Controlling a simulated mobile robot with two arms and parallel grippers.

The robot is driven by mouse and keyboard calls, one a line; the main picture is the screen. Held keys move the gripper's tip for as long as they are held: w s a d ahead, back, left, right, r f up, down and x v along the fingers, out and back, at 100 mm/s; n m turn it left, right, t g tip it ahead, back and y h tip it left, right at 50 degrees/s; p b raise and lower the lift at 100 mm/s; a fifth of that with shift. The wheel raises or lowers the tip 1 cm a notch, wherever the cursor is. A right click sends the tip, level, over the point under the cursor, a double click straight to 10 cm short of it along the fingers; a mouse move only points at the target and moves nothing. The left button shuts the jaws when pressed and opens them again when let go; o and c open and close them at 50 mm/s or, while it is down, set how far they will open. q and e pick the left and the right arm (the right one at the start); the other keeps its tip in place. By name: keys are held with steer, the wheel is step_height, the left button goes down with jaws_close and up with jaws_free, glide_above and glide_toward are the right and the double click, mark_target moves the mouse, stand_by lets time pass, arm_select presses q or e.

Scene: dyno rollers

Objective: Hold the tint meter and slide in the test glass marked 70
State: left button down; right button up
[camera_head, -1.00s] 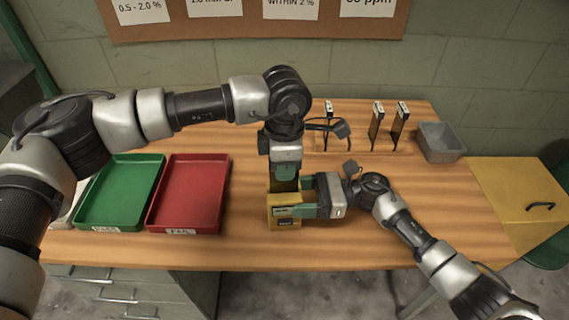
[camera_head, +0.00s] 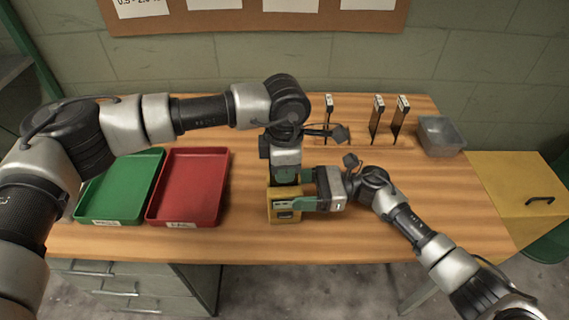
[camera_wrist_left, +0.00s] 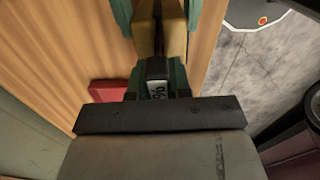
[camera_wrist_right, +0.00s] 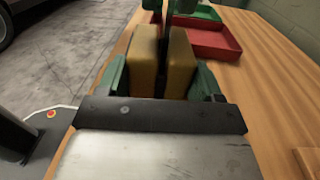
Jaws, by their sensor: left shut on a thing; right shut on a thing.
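The yellow tint meter (camera_head: 284,207) stands near the table's front edge. My right gripper (camera_head: 303,191) is shut on it from the right. In the right wrist view, the meter (camera_wrist_right: 145,60) shows two yellow halves with a slot between them. My left gripper (camera_head: 285,181) is above the meter, pointing down, shut on a dark test glass (camera_wrist_right: 166,50). The glass stands upright between the two halves; how deep it sits is hidden. Its white label (camera_wrist_left: 158,88) shows a % sign in the left wrist view; the number is not readable.
A green tray (camera_head: 118,190) and a red tray (camera_head: 188,190) lie on the left. Other glasses (camera_head: 377,118) stand in a rack at the back, beside a grey bin (camera_head: 440,136). A yellow box (camera_head: 515,195) is at the right. The table's front right is clear.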

arm_select(q)
steer(key=shift+f, duration=0.65)
stand_by(0.4)
steer(key=c, duration=1)
jaws_free()
steer(key=shift+o, duration=0.2)
step_height(320, 180, up, 12)
steer(key=shift+r, duration=0.1)
arm_select(e)
steer(key=o, duration=0.8)
steer(key=shift+o, duration=0.2)
